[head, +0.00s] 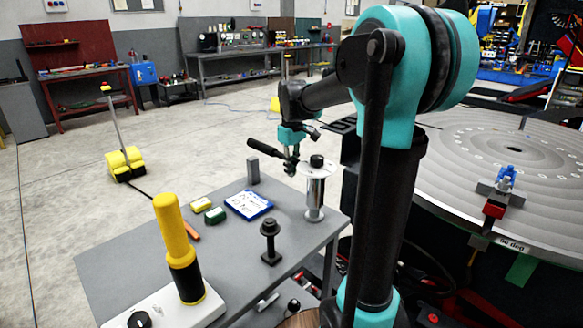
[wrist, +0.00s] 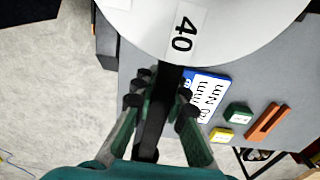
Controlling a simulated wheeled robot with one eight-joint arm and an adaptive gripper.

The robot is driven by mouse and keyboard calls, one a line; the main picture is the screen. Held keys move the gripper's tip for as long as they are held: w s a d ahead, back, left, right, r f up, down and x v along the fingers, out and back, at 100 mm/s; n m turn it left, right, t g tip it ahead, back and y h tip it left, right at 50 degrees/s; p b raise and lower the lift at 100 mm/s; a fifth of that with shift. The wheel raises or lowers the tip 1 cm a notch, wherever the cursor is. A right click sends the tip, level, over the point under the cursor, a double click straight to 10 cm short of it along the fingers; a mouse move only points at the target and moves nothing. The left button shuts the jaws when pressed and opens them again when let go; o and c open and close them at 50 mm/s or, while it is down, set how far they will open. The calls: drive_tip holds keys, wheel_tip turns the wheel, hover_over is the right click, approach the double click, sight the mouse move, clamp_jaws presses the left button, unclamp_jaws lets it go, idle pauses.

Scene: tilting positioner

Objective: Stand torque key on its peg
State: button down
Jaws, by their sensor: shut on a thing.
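The torque key appears to be the tool with a black handle (head: 264,148) and a pale round disc (head: 328,170). My gripper (head: 291,165) is shut on the dark bar of this tool. In the wrist view the bar (wrist: 160,110) runs between my gripper's fingers (wrist: 158,115) to the disc (wrist: 215,25), marked 40. A silver upright post (head: 315,195) on a round foot, probably the peg, stands directly below the disc in the head view. A black knob (head: 317,160) shows above the disc. Whether disc and post touch cannot be told.
The grey table (head: 150,250) also holds a black stemmed piece (head: 270,240), a grey block (head: 253,171), a blue-edged card (head: 249,204), green and yellow boxes and a yellow-black cylinder (head: 178,245). A large round positioner plate (head: 480,150) stands to the right.

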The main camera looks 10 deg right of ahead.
drive_tip(key=shift+f, duration=0.75)
idle(0.4)
drive_tip(key=shift+f, duration=1.4)
drive_tip(key=c, duration=1.5)
unclamp_jaws()
drive_tip(key=shift+o, duration=0.5)
drive_tip(key=o, duration=0.4)
